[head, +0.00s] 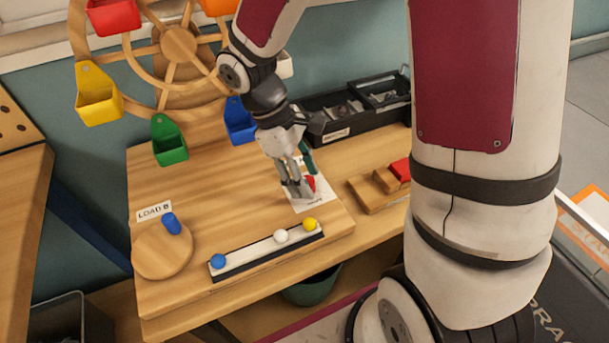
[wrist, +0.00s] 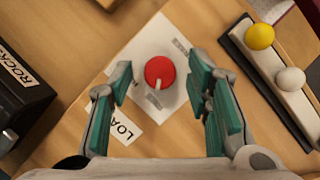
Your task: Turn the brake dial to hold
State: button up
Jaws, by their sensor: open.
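The brake dial is a round red knob (wrist: 159,71) with a white pointer, on a white plate (wrist: 140,52) with small labels I cannot read. In the wrist view the pointer points down, toward the lower label (wrist: 154,100). My gripper (wrist: 160,82) is open, with one green-padded finger on each side of the knob and a gap on both sides. I cannot tell its exact height over the plate. In the head view my gripper (head: 297,188) covers part of the red knob (head: 311,184) and plate (head: 322,198).
A black track (head: 262,258) with blue, white and yellow balls lies in front. A wooden disc (head: 150,262) with a blue peg is at left. A wooden wheel (head: 179,45) with coloured buckets stands behind. Black bins (head: 345,117) stand at back right, beside a wooden block (head: 375,192).

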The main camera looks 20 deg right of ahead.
jog(key=shift+f, duration=0.1)
grip_shut()
jog(key=shift+m, duration=0.3)
jog(key=m+y+p, duration=0.1)
jog(key=m, duration=0.2)
jog(key=m+g+y+p, duration=0.1)
jog(key=m+p, duration=0.1)
jog(key=m, duration=0.1)
jog(key=shift+d, duration=0.2)
jog(key=m+y+p, duration=0.2)
jog(key=m, duration=0.2)
jog(key=shift+m, duration=0.3)
jog(key=shift+d+m+y+p, duration=0.15)
jog(key=shift+m+y+p, duration=0.35)
jog(key=shift+m, duration=0.8)
